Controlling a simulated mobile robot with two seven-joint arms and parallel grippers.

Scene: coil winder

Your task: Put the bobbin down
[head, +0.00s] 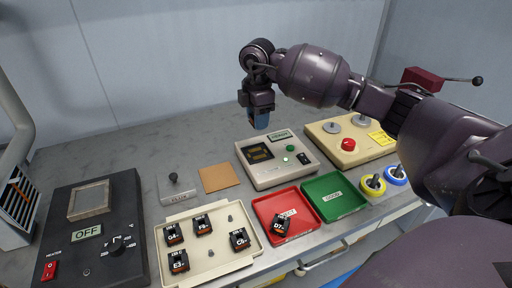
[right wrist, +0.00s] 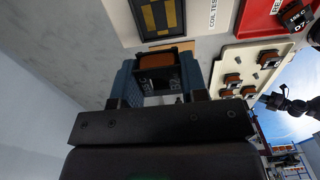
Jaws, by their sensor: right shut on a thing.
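My right gripper (head: 260,118) hangs from the arm above the back of the bench, behind the coil tester (head: 272,176), with its blue fingers pointing down. In the right wrist view the gripper (right wrist: 160,80) is shut on a dark bobbin (right wrist: 163,62) with an orange-brown winding. In the head view the fingers hide this bobbin. A cream tray (head: 168,214) holds several labelled bobbins and some bare pegs. The red tray (head: 299,222) holds one bobbin marked D7 (head: 282,225). The green tray (head: 333,197) is empty. My left gripper is not in view.
A cork pad (head: 220,177) and a small plate with a black knob (head: 178,188) lie left of the tester. A black heater unit (head: 92,231) stands at the left. A beige machine with a red button (head: 349,145) and yellow and blue spools (head: 397,173) are at the right.

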